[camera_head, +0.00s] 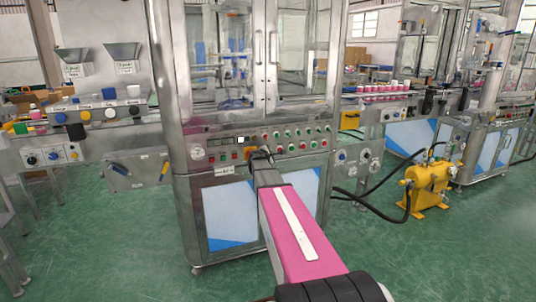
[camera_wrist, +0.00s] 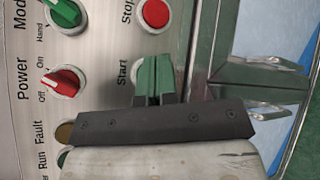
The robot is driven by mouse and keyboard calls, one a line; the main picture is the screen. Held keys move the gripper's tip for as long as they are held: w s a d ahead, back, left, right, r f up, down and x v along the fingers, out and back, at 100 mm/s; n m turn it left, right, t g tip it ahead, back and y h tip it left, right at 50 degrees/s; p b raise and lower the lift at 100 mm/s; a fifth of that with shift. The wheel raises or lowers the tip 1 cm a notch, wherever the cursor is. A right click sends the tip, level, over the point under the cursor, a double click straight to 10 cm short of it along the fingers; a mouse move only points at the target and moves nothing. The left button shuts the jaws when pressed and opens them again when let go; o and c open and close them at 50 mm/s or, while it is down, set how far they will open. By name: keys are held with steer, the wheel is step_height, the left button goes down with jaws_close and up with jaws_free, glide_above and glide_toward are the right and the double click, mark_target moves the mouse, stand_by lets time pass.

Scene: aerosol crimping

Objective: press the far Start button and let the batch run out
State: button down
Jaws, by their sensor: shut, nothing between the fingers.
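The button labelled Start shows in the wrist view only as a pale rim (camera_wrist: 137,71) beside its printed label. Its face is hidden behind my fingertips. My gripper (camera_wrist: 154,78) is shut and empty, its greenish fingertips over the Start button. I cannot tell whether they touch it. In the head view my gripper (camera_head: 261,154) is at the control panel (camera_head: 222,142) of the middle machine. A red Stop button (camera_wrist: 155,13) sits above Start in the wrist view. Whether the batch is running cannot be told.
In the wrist view a red Power knob (camera_wrist: 64,82) and a green Mode knob (camera_wrist: 66,13) lie left of the fingers. A metal handle (camera_wrist: 262,104) is to the right. In the head view a yellow pump (camera_head: 428,184) with black hoses stands on the right floor.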

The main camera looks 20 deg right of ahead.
steer(key=shift+w, duration=0.2)
steer(key=shift+w, duration=0.45)
stand_by(0.7)
steer(key=shift+s, duration=0.95)
steer(key=s, duration=0.4)
steer(key=shift+s+d, duration=0.1)
steer(key=shift+s, duration=0.3)
stand_by(0.8)
